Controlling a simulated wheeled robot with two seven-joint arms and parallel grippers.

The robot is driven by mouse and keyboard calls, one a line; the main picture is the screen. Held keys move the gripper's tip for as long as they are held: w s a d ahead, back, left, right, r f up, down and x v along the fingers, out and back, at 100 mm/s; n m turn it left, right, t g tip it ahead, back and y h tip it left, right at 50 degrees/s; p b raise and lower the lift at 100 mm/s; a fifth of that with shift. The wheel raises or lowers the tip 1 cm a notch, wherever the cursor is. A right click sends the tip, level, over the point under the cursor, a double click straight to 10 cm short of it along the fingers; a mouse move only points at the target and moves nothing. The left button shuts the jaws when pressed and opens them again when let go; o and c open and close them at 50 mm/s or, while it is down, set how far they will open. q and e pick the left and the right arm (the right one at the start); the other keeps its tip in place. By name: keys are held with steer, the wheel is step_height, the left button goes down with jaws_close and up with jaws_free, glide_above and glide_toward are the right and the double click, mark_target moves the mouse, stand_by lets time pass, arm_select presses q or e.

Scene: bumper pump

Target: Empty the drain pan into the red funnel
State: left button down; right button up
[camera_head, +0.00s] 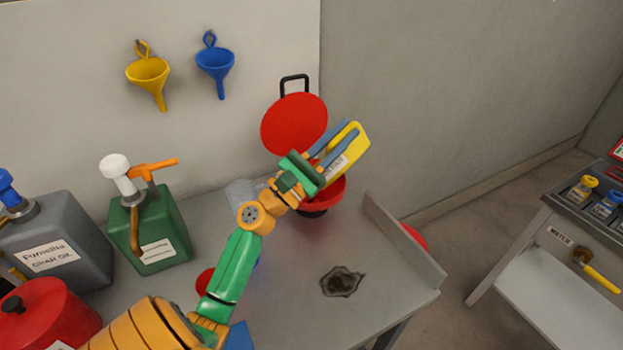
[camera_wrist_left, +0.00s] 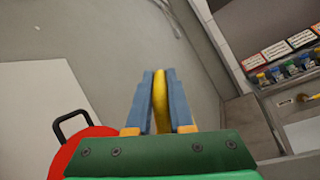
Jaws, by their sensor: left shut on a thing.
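My left gripper (camera_head: 348,130) is shut on the yellow drain pan (camera_head: 356,148). The pan is steeply tilted, held up on edge, with a white label on the side facing the head camera. In the left wrist view the pan (camera_wrist_left: 160,95) shows edge-on as a thin yellow strip between the blue fingers. The red funnel (camera_head: 330,194) stands on the bench below the pan, partly hidden by the gripper. Its round red lid (camera_head: 294,122) with a black handle is raised behind it. I cannot see any liquid or the pan's inside.
Yellow (camera_head: 148,72) and blue (camera_head: 215,62) funnels hang on the wall. A green pump can (camera_head: 165,235), a grey can (camera_head: 60,235) and a red can (camera_head: 45,312) stand left.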

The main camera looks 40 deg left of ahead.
arm_select(q)
steer(key=shift+s+a+n+t+y+b, duration=0.15)
steer(key=shift+a+n+t+y+b, duration=0.25)
steer(key=shift+a+n, duration=0.6)
steer(key=a+n+y, duration=0.1)
steer(key=a+r+n+y+p, duration=0.1)
steer(key=a+n, duration=0.1)
steer(key=shift+s+a+r+y, duration=0.15)
steer(key=shift+s+r+y, duration=0.05)
steer(key=shift+y, duration=0.2)
steer(key=shift+a+n, duration=0.2)
steer(key=shift+n, duration=0.2)
steer(key=s+a+n+y+p, duration=0.1)
steer(key=a+n+y, duration=0.6)
steer(key=a+n, duration=0.3)
steer(key=shift+s+a+n+g+y, duration=0.2)
steer(key=shift+a+n+g+y, duration=0.15)
steer(key=shift+n, duration=0.25)
steer(key=shift+a+y, duration=0.25)
steer(key=shift+a, duration=0.05)
stand_by(0.6)
